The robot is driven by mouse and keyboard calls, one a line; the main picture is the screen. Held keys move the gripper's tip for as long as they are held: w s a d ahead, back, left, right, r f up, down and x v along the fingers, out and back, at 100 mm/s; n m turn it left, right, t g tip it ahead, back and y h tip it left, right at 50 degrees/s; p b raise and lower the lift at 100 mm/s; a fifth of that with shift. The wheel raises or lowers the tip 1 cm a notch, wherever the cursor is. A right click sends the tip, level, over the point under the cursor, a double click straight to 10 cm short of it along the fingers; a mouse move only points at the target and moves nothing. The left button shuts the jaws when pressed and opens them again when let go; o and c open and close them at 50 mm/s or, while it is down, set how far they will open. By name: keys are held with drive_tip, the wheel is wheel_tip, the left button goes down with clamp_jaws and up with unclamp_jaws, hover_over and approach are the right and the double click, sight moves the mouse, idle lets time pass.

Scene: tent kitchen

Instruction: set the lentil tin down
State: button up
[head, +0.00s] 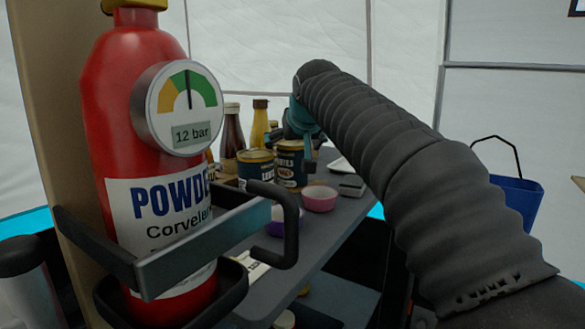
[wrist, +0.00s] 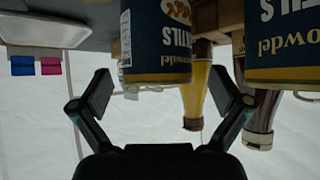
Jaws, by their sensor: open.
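Two dark blue tins with lentil labels stand side by side on the grey table in the head view: a right tin (head: 290,167) and a left tin (head: 255,170). The wrist view is upside down; there one tin (wrist: 157,45) is ahead of my gripper (wrist: 162,84), between the lines of its fingers, and the other tin (wrist: 285,42) is off to the right. My gripper is open, with nothing clasped between its fingertips. In the head view it is partly hidden at the end of my arm, close by the right tin.
A dark bottle (head: 232,132) and a yellow bottle (head: 260,126) stand behind the tins. A pink bowl (head: 319,200), a purple bowl (head: 283,222) and a grey item (head: 352,186) are nearer on the table (head: 322,236). A red extinguisher (head: 140,90) blocks the left foreground.

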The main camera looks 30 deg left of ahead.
drive_tip(key=shift+b+x, duration=0.3)
drive_tip(key=shift+x, duration=2.35)
drive_tip(key=shift+d, duration=0.15)
drive_tip(key=shift+c, duration=0.2)
drive_tip(key=shift+f, duration=0.1)
drive_tip(key=c, duration=1.7)
wheel_tip(320, 180, up, 18)
drive_tip(key=p, duration=1.2)
